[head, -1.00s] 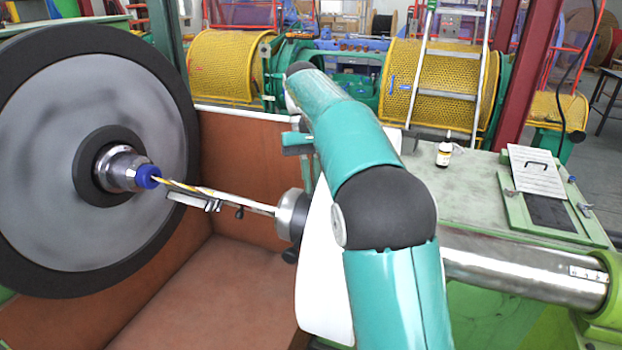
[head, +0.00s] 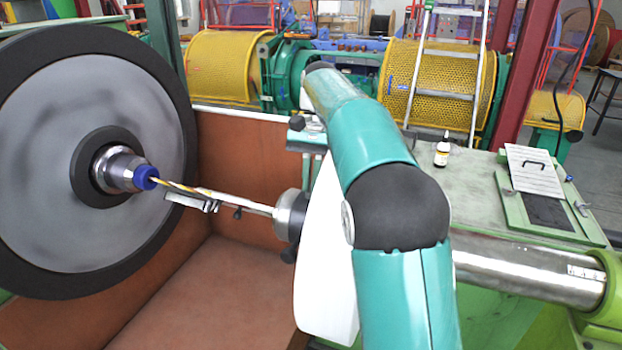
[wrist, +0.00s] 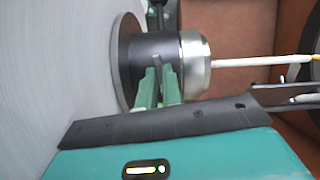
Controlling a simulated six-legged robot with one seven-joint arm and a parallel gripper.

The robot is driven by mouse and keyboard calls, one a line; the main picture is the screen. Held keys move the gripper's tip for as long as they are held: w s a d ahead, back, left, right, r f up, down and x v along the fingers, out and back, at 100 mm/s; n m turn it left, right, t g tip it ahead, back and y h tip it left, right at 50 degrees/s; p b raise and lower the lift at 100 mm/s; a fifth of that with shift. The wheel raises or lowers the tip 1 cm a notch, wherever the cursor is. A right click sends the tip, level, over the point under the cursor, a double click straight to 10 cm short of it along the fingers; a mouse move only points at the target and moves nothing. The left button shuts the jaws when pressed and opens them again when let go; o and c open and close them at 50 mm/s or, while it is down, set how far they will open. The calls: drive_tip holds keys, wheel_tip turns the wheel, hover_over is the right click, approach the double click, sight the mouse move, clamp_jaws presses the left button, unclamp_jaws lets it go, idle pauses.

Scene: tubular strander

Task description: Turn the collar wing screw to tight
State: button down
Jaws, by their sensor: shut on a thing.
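The collar is a black hub with a silver ring (wrist: 194,64), between a pale disc and a thin rod. It also shows in the head view as the silver and black collar (head: 291,214) beside the white disc (head: 326,255). My gripper (wrist: 158,76) has its two green fingers at the black part of the collar. It is shut on the collar wing screw (wrist: 157,61), of which only a small grey bit shows between the fingertips. The screw's wings and how far it is turned cannot be told. In the head view my arm hides the fingers.
The rod (head: 240,202) runs left from the collar to a blue-tipped spindle (head: 145,177) on the large grey reel (head: 60,150). A brown trough (head: 225,280) lies below. A small bottle (head: 442,152) stands on the green bench (head: 470,180) to the right.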

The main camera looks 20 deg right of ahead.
drive_tip(key=shift+r, duration=0.1)
drive_tip(key=c, duration=1.6)
unclamp_jaws()
drive_tip(key=shift+o, duration=0.2)
